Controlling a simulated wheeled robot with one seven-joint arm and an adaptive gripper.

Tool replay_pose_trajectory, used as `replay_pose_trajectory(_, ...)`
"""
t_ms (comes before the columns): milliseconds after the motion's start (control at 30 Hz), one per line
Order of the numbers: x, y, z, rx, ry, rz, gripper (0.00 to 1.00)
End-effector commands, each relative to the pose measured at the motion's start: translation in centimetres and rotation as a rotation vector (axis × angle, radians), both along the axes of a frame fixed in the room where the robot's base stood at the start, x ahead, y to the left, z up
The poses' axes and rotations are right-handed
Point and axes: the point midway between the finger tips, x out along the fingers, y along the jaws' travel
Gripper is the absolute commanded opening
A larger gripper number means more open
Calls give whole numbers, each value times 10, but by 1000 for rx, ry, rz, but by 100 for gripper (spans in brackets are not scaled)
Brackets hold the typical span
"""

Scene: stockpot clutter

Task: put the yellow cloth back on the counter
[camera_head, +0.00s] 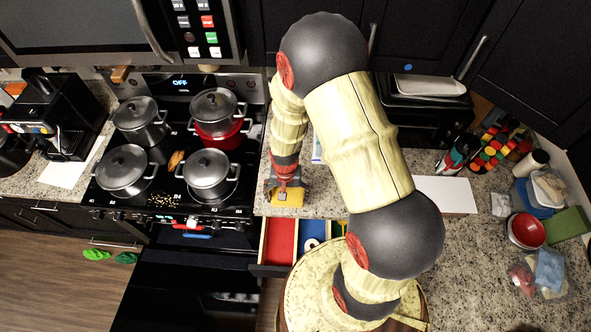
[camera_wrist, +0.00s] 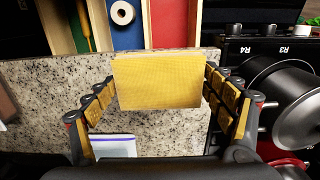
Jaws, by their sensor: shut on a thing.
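The yellow cloth (camera_wrist: 158,82) is a flat rectangle between the two fingers of my gripper (camera_wrist: 160,100) in the wrist view. Both fingers reach its side edges, and it is held over the speckled counter (camera_wrist: 50,105). In the head view the yellow cloth (camera_head: 287,197) shows under my gripper (camera_head: 286,190), near the front edge of the counter (camera_head: 318,200), just right of the stove. Whether the cloth touches the counter cannot be told.
An open drawer (camera_head: 277,240) with red, blue and green compartments juts out below the counter edge. The stove (camera_head: 165,190) with several pots, one a grey pot (camera_head: 207,172), stands to the left. A white sheet (camera_head: 447,194) lies on the counter to the right.

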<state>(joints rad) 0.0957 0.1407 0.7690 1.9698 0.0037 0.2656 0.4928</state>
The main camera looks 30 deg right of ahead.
Motion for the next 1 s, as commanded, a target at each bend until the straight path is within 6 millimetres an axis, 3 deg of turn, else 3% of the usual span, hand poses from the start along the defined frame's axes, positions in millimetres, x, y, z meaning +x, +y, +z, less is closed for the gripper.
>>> replay_pose_trajectory(167, 20, -12, -13, 0, -2, -3, 62)
replay_pose_trajectory(500, 84, -49, -53, -1, -1, -3, 62)
replay_pose_trajectory(700, 105, -62, -83, -1, -1, -1, 62)
replay_pose_trajectory(1000, 118, -69, -98, -1, -1, -1, 62)
